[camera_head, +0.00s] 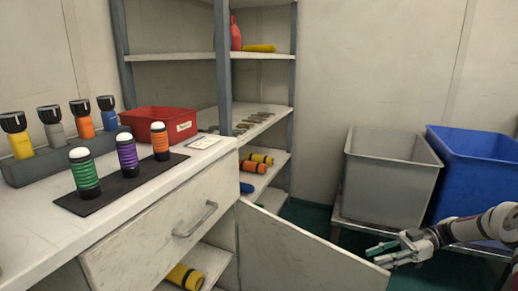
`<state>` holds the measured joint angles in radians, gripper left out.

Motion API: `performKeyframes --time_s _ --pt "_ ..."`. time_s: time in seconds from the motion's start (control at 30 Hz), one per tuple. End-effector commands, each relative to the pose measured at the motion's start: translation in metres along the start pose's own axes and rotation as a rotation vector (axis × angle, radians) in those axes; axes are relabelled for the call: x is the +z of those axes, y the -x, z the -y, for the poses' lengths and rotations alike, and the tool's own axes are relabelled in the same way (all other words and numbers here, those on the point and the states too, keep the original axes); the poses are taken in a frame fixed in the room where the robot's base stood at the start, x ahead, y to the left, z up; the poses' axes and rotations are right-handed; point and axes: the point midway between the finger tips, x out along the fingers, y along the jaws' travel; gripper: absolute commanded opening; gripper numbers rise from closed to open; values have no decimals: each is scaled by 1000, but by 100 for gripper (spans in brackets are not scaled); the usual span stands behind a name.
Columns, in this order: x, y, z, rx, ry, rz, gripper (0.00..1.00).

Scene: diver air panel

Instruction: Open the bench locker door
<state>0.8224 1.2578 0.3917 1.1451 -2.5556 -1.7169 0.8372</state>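The bench locker door (300,255) is a pale flat panel below the bench top. It stands swung out to the right from the bench's right front corner, and the locker interior shows behind the drawer front's lower edge. A yellow banded cylinder (186,277) lies inside. My gripper (379,254) is at the lower right, at the door's free outer edge. Its fingers look apart with nothing between them. I cannot tell whether a finger touches the door. The door's lower part is cut off by the picture.
A drawer (160,225) with a metal handle (196,220) is above the locker opening. Bottles and a red bin (150,122) stand on the bench. Shelving (175,57) is behind. A grey tub (390,180) and a blue tub (475,170) stand on a low rack behind my gripper.

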Motion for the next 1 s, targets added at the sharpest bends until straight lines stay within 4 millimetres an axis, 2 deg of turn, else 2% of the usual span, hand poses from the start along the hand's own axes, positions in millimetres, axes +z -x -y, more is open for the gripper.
performKeyframes --time_s 0.1,0.37,1.0 --pt "-12 4 3 0 -3 1 30" --pt "-26 9 6 0 -4 3 30" --pt "-37 12 8 0 -5 4 30"
